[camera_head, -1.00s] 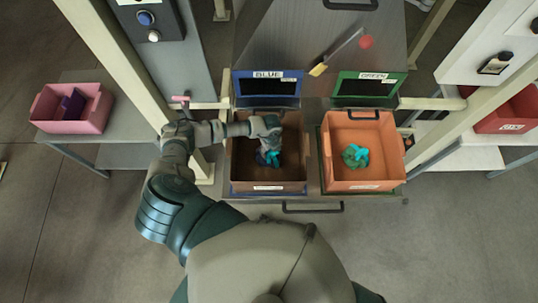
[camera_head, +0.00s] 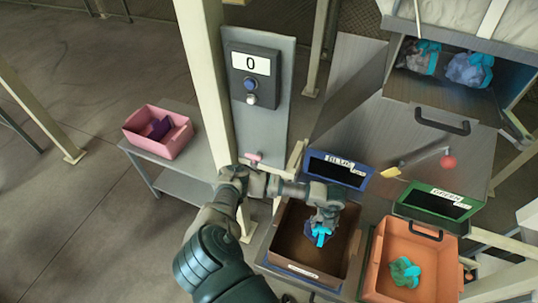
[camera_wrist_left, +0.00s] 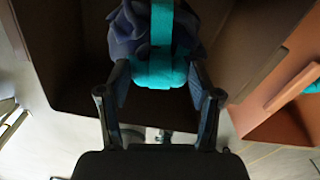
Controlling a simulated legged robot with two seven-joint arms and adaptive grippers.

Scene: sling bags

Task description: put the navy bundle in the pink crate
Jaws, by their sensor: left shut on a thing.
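The navy bundle (camera_head: 318,234) has a bright teal strap and is inside the brown bin labelled BLUE. It also shows close up in the left wrist view (camera_wrist_left: 126,32). My left gripper (camera_head: 322,216) reaches down into that bin from the left. In the left wrist view its two fingers (camera_wrist_left: 158,90) are shut on the bundle, one on each side of the teal strap. The pink crate (camera_head: 160,148) stands on a grey side table at the left, with a dark purple item (camera_head: 160,127) in it. My right gripper is out of view.
The brown bin (camera_head: 280,250) stands beside an orange bin (camera_head: 375,258) holding a green-teal bundle (camera_head: 405,271). A pale post (camera_head: 206,90) and a button panel (camera_head: 253,75) stand between the pink crate and the bins. More bundles (camera_head: 468,70) lie in a chute at upper right.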

